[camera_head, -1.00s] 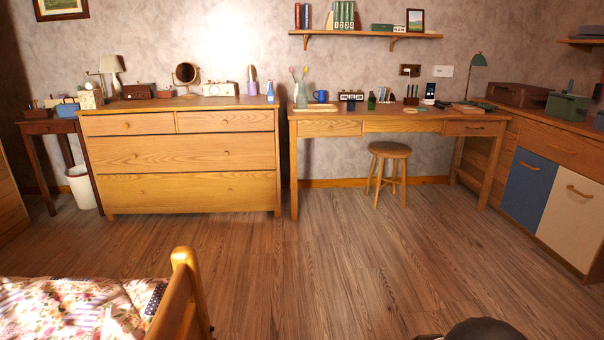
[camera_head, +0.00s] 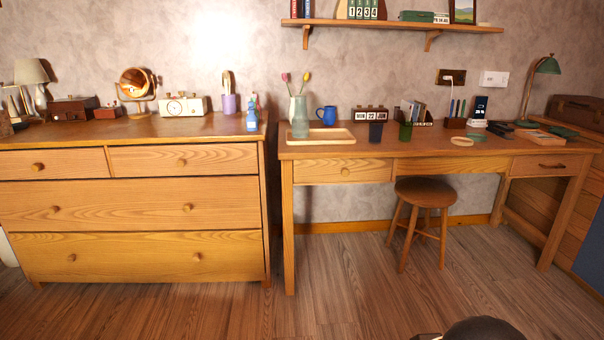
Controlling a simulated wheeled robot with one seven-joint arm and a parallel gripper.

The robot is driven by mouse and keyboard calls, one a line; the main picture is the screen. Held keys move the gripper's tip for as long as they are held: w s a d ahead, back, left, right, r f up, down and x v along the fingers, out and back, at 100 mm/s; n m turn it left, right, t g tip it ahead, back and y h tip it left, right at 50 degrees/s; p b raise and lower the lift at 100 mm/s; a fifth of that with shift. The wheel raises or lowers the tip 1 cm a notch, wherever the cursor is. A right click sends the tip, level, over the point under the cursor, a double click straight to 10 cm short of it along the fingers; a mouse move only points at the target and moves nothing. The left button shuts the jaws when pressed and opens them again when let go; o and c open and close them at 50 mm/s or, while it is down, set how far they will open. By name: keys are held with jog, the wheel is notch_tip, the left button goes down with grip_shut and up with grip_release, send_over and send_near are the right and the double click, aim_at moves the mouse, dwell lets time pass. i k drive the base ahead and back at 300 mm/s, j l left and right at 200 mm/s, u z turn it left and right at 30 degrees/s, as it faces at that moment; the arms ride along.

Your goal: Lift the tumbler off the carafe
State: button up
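A grey-green glassy vessel (camera_head: 300,118), which looks like the carafe, stands upright on the left end of the desk, at the wooden tray (camera_head: 345,140). Its upper part is narrower. I cannot clearly tell a separate tumbler on its top at this size. A vase with tulips (camera_head: 292,90) stands close behind it and overlaps it in the view. My gripper is not in view; only a dark rounded part of my own body shows at the bottom edge. The vessel is well ahead of me, across the floor.
The desk (camera_head: 430,148) also holds a blue mug (camera_head: 327,115), a dark blue cup (camera_head: 375,131), a green cup (camera_head: 405,130) and a flip calendar (camera_head: 371,113). A stool (camera_head: 425,192) stands before it. The dresser (camera_head: 130,205) is left. The floor ahead is clear.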

aim_at(300, 106)
jog(key=i+z, duration=0.1)
jog(key=i, duration=0.6)
jog(key=i+j+z, duration=0.1)
jog(key=i, duration=0.6)
jog(key=i+j, duration=0.2)
jog(key=i, duration=0.5)
jog(key=l+z, duration=0.05)
